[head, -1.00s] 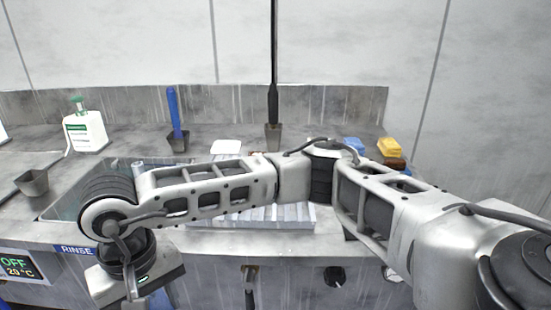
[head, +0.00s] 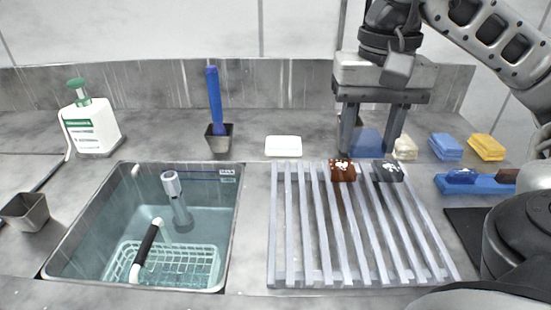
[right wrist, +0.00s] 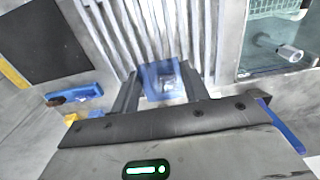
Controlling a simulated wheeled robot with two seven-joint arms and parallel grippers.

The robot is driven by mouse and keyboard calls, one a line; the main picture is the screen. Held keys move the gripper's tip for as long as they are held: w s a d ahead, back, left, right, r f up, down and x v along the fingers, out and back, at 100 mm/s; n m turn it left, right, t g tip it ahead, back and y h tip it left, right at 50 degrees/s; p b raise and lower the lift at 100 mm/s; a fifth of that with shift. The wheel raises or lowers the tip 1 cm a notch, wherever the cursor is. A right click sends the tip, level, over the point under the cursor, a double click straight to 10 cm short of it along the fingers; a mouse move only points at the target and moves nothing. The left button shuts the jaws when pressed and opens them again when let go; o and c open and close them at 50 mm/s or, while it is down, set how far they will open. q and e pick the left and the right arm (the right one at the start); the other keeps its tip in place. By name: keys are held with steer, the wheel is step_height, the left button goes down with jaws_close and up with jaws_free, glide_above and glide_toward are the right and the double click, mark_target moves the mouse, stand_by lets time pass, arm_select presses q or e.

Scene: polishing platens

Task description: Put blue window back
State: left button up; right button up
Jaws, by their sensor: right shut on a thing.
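The blue window (head: 368,142) is a see-through blue plate between the fingers of my right gripper (head: 370,125), at the back end of the slatted rack (head: 275,225). My right gripper points down and is shut on it. In the right wrist view the blue window (right wrist: 162,80) shows between the two dark fingers (right wrist: 160,90), with the slats beyond. I cannot tell whether its lower edge touches the counter or rack. A brown block (head: 342,170) and a black block (head: 387,171) lie at the rack's back end, close to it. My left gripper is not in view.
A sink (head: 110,230) with a wire basket lies left of the rack. A white block (head: 283,146), cream block (head: 405,148), blue sponge (head: 446,146) and yellow sponge (head: 486,147) sit along the back. A blue brush (head: 470,184) lies right. The rack's front is clear.

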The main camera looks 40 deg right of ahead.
steer(key=w+f, duration=0.4)
steer(key=w, duration=0.5)
glide_above(294, 177)
steer(key=s, duration=0.1)
step_height(294, 177, down, 5)
steer(key=shift+r, duration=0.15)
steer(key=shift+w+f, duration=0.2)
steer(key=f, duration=0.3)
steer(key=shift+w+f+p, duration=0.15)
steer(key=shift+w+p, duration=0.15)
steer(key=shift+f, duration=0.2)
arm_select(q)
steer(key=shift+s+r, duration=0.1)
